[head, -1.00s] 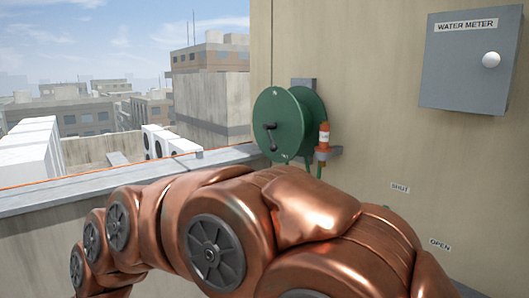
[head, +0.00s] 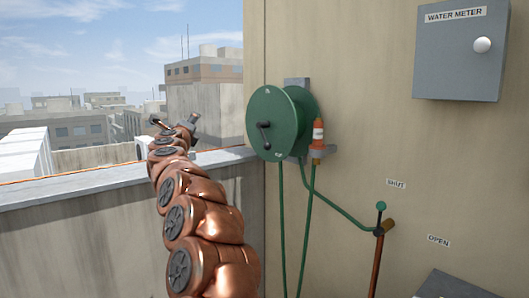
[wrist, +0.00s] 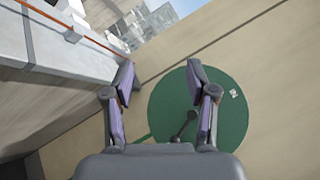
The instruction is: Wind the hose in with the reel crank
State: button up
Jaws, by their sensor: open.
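The green hose reel (head: 281,108) is mounted on the beige wall, its round face towards me. Its dark crank (head: 263,138) sits on that face. In the wrist view the crank (wrist: 182,127) shows below and between the fingers, on the reel face (wrist: 165,105). The green hose (head: 282,225) hangs from the reel, and another green line runs to a pipe valve (head: 381,222). My gripper (head: 176,121) is open and empty, left of the reel in the head view. In the wrist view its fingers (wrist: 162,75) are apart, the right one overlapping the reel face.
An orange and white cone-like item (head: 318,135) stands on a bracket beside the reel. A grey water meter box (head: 459,60) is on the wall at upper right. A parapet (head: 100,192) runs along the left, with an orange line along it.

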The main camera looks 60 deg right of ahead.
jog(key=s+d+f+m+g+h, duration=0.2)
jog(key=s+d+f+m+g, duration=0.3)
jog(key=s+d+m+g, duration=0.4)
jog(key=m+g+b, duration=0.1)
jog(key=m+g, duration=0.1)
jog(key=g, duration=0.1)
send_near(265, 146)
jog(key=d, duration=0.4)
jog(key=shift+d+r+p, duration=0.15)
jog(key=shift+d+p, duration=1.35)
jog(key=shift+d, duration=1.25)
jog(key=shift+d+p, duration=0.55)
jog(key=shift+d, duration=0.55)
jog(key=shift+c, duration=0.3)
grip_shut()
